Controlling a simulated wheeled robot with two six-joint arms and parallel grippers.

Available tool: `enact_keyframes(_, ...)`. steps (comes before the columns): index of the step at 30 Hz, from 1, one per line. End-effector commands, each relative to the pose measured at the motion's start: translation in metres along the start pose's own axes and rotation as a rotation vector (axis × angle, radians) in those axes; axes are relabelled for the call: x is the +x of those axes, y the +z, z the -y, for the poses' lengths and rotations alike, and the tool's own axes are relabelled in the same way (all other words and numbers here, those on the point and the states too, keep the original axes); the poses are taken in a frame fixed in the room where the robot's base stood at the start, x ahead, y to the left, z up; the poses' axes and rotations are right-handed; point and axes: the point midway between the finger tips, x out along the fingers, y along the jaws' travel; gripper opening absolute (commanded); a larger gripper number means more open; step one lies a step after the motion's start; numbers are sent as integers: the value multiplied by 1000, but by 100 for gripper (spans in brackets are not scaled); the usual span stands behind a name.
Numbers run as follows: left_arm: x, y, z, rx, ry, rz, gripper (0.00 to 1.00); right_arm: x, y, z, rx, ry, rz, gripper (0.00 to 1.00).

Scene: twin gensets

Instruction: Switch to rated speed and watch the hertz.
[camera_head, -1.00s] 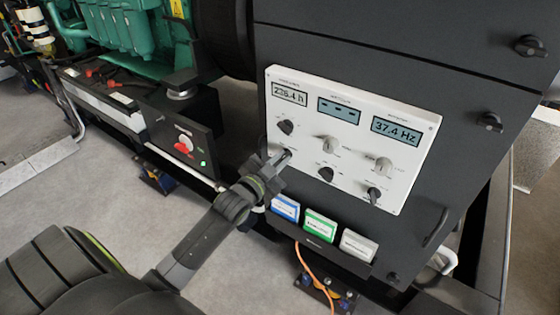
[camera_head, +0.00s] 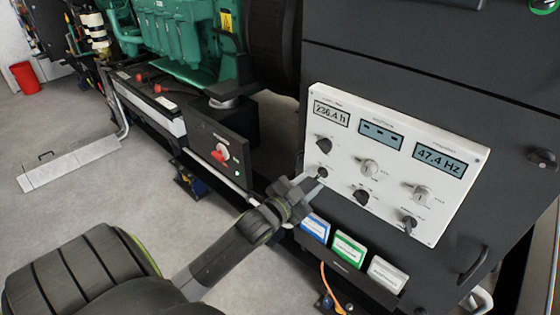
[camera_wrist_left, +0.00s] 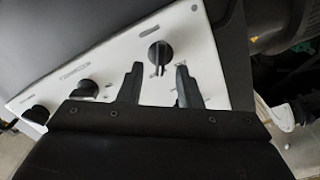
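The white control panel (camera_head: 340,195) carries several knobs and three displays. The frequency display (camera_head: 440,160) at its upper right reads 47.4 Hz. My left gripper (camera_head: 314,184) is at the panel's lower left, close to a small dark knob (camera_head: 323,173). In the left wrist view my left gripper (camera_wrist_left: 160,80) has its two fingers apart, with a dark knob (camera_wrist_left: 158,54) just beyond the tips and nothing gripped. I cannot read the knob labels. My right gripper is not in view.
Blue, green and white cards (camera_head: 349,248) sit below the panel. A black box with a red switch (camera_head: 221,154) stands left, by the green engine (camera_head: 180,45). Grey floor is open at left.

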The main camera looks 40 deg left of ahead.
Motion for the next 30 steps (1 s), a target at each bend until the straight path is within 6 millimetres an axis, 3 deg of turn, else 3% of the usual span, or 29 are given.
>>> enact_keyframes(9,-67,2,-1,4,2,4,32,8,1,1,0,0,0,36)
enact_keyframes(18,-120,2,-1,3,2,4,32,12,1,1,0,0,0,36)
enact_keyframes(30,-147,1,0,2,0,2,32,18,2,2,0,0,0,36)
